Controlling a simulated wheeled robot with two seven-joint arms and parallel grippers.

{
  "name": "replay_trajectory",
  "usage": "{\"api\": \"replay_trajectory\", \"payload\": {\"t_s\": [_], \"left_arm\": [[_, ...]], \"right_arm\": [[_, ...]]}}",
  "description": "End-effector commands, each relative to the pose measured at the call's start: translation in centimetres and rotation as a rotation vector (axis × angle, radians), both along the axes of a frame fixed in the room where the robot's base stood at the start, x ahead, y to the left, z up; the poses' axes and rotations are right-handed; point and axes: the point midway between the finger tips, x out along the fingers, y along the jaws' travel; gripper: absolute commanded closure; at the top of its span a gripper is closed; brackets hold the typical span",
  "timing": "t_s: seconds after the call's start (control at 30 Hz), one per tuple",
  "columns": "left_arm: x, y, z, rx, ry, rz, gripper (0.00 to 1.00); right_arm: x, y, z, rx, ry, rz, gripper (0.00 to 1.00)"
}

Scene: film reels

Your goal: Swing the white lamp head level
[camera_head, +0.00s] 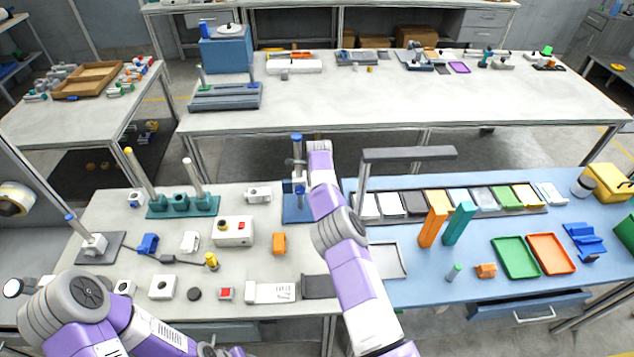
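A white rounded head with a pale yellow face (15,198) shows at the far left edge, cut off by the frame. It looks like the lamp head and seems tilted; its mount is not clear. My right arm reaches up the middle to a blue stand (297,140) with an upright post and a small grey clamp. My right gripper is hidden or too small to make out beside that post, so its grip cannot be told. My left arm lies low at the bottom left, far below the lamp head, and its gripper is out of the frame.
A rod stand (95,243), a teal rack (182,207) and small blocks crowd the left bench. A grey overhead bar (410,154) stands by a row of coloured plates on the blue bench. Green (515,257) and orange (551,253) trays lie right.

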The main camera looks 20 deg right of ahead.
Motion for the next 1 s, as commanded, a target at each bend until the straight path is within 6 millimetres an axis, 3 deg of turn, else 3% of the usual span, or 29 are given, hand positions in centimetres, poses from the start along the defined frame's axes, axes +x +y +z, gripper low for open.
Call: {"api": "replay_trajectory", "payload": {"t_s": [0.57,0.6,0.7,1.0], "left_arm": [[0.01,0.0,-0.29,0.0,0.0,0.0,0.57],[0.01,0.0,-0.29,0.0,0.0,0.0,0.57],[0.01,0.0,-0.29,0.0,0.0,0.0,0.57],[0.0,0.0,-0.29,0.0,0.0,0.0,0.57]], "right_arm": [[0.01,0.05,-0.01,0.005,0.009,-0.001,0.79],[0.01,0.05,-0.01,0.005,0.009,-0.001,0.45],[0.01,0.04,-0.01,0.005,0.009,0.0,0.3],[0.01,0.02,0.05,0.004,0.008,-0.001,0.28]]}}
